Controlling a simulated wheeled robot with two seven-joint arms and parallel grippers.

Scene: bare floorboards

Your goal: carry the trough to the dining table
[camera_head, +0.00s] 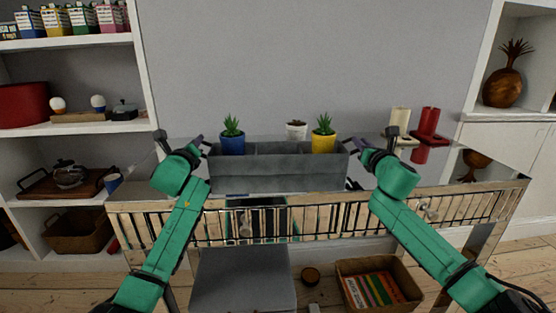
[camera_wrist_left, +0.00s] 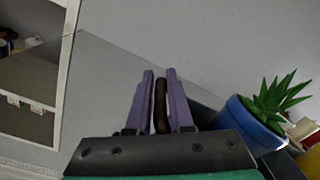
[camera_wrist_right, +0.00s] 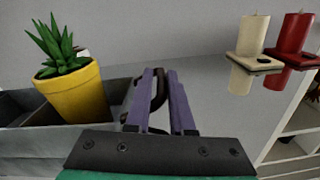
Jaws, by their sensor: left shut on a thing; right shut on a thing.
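The trough (camera_head: 280,176) is a long grey box on the mirrored top of a console. Plants in a blue pot (camera_head: 232,144) and a yellow pot (camera_head: 323,143) stand in it at either end. My left gripper (camera_head: 200,143) is shut on the dark handle (camera_wrist_left: 160,105) at the trough's left end. My right gripper (camera_head: 359,146) is shut on the handle (camera_wrist_right: 158,90) at its right end. The yellow pot also shows in the right wrist view (camera_wrist_right: 76,95), and the blue pot in the left wrist view (camera_wrist_left: 250,122). No dining table is recognizable.
The console (camera_head: 470,196) has a slatted metallic front. Below are a grey box (camera_head: 243,280) and a basket of books (camera_head: 378,282). Shelves (camera_head: 75,130) stand at left, a white cabinet (camera_head: 507,140) at right.

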